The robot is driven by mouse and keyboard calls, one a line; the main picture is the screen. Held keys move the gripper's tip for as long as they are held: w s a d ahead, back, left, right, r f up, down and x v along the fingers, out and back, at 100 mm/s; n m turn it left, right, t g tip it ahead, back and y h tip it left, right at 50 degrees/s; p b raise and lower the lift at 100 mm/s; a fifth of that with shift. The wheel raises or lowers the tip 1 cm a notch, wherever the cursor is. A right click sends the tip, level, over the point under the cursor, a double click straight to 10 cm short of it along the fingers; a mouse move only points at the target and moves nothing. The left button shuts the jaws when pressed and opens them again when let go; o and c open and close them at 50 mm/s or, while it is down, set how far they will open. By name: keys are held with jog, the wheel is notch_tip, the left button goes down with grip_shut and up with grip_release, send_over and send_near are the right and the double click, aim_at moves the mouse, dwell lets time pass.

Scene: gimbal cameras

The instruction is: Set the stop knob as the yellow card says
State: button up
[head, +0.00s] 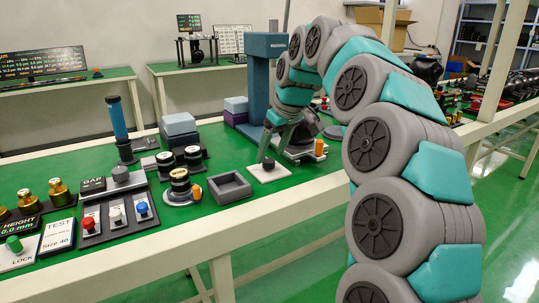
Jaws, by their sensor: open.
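My gripper (279,145) is open and points down at the back middle of the green bench, above and a little behind a white plate (280,175). A dark knob (268,163) stands on that plate, apart from the fingers as far as I can tell. No label marks either as the stop knob.
A blue-grey column (259,80) rises behind my gripper. Brass weights (58,189) and a green LOCK button (14,244) are far left. The bench's front strip is clear.

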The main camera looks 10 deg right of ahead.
jog(key=shift+x, duration=1)
grip_shut()
